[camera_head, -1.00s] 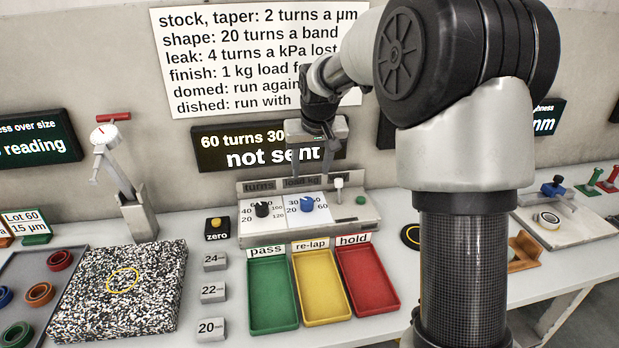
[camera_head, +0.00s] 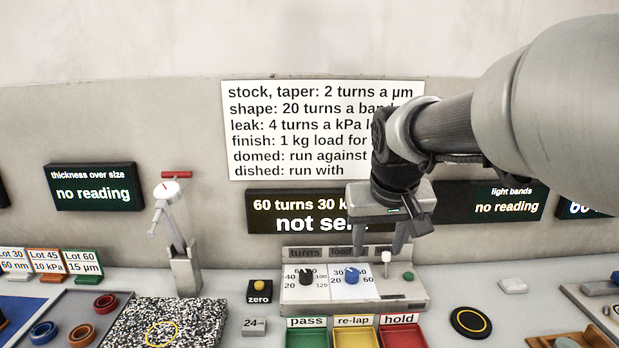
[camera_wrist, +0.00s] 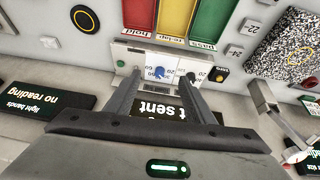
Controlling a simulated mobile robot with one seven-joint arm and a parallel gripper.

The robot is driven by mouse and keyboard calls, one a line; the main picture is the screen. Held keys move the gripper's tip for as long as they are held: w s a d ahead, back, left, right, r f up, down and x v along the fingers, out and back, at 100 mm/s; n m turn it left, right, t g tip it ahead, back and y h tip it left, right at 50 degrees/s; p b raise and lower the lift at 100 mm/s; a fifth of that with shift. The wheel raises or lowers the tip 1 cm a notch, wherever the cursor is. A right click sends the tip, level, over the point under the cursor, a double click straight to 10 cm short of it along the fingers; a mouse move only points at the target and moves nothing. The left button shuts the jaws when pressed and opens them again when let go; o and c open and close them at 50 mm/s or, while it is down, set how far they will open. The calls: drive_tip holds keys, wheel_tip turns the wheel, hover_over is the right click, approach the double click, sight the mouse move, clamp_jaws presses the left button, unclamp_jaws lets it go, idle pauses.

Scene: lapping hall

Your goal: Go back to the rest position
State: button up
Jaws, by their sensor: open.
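My gripper (camera_head: 391,236) hangs with its fingers pointing down, in front of the dark display that reads "60 turns 30 k..." and "not sent". It is open and empty. It is above and behind the control panel (camera_head: 420,290), apart from it. The panel carries a black turns knob (camera_head: 306,275), a blue load knob (camera_head: 352,275), a small white-topped lever (camera_head: 386,258) and a green button (camera_head: 408,276). In the wrist view my two fingers are spread, with the blue knob (camera_wrist: 158,73) seen between their tips.
A green pass tray (camera_head: 306,339), yellow re-lap tray (camera_head: 355,339) and red hold tray (camera_head: 403,337) stand before the panel. A gauge stand (camera_head: 185,272) and speckled plate (camera_head: 200,318) are at left. A black disc (camera_head: 470,322) lies at right. Air above the bench is clear.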

drive_tip(key=s+f, duration=0.3)
drive_tip(key=s, duration=1.7)
wheel_tip(320, 180, up, 16)
drive_tip(key=p, duration=1.5)
drive_tip(key=shift+w+t+y+p, duration=0.25)
drive_tip(key=shift+t+y+p, duration=0.05)
drive_tip(key=shift+p, duration=0.05)
drive_tip(key=shift+d, duration=0.1)
